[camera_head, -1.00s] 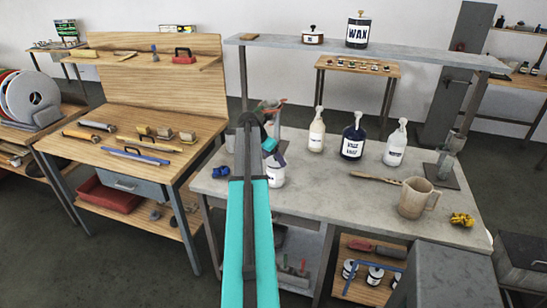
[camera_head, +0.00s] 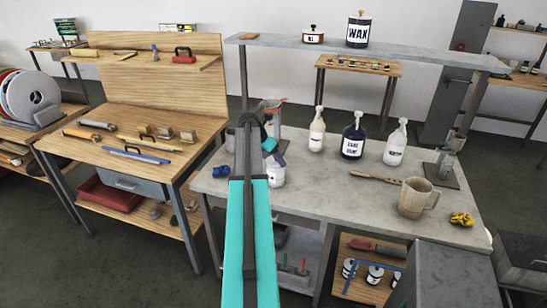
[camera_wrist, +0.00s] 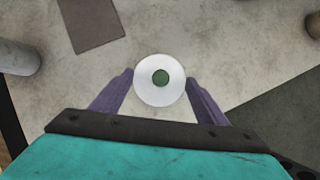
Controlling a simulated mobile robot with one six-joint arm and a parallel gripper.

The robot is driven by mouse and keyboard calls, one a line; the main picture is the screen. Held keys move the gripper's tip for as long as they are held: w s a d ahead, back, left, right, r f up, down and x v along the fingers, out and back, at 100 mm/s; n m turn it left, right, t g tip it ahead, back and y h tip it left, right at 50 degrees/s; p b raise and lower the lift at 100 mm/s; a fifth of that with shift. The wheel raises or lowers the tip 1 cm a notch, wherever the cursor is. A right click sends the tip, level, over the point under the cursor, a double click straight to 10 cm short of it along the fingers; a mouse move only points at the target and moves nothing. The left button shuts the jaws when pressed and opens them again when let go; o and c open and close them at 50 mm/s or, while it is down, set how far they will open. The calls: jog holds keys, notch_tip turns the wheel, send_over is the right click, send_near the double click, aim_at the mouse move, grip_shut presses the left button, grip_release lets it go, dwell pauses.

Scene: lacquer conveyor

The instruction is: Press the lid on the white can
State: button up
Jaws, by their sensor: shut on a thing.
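The white can (camera_head: 277,177) stands on the grey workbench just right of my teal arm, partly hidden by it. My gripper (camera_head: 277,161) is directly over the can's top, with its purple fingers pointing down. In the wrist view, my gripper (camera_wrist: 160,75) has its two purple fingers on either side of a round white lid (camera_wrist: 147,92) with a green centre. The fingers are shut on it. The can below is covered by the lid in that view, and I cannot tell whether the lid is fully seated.
A blue object (camera_head: 221,171) lies left of the can. White (camera_head: 317,131) and dark blue (camera_head: 353,142) pump bottles stand to the right. A wooden mug (camera_head: 415,198) and yellow item (camera_head: 461,219) are farther right. The bench's front middle is clear. A shelf (camera_head: 370,50) runs above.

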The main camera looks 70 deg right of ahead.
dwell(0.4)
jog(key=o, duration=1.4)
jog(key=shift+r, duration=0.1)
jog(key=shift+r+p, duration=1.3)
jog(key=shift+r, duration=2.1)
grip_shut()
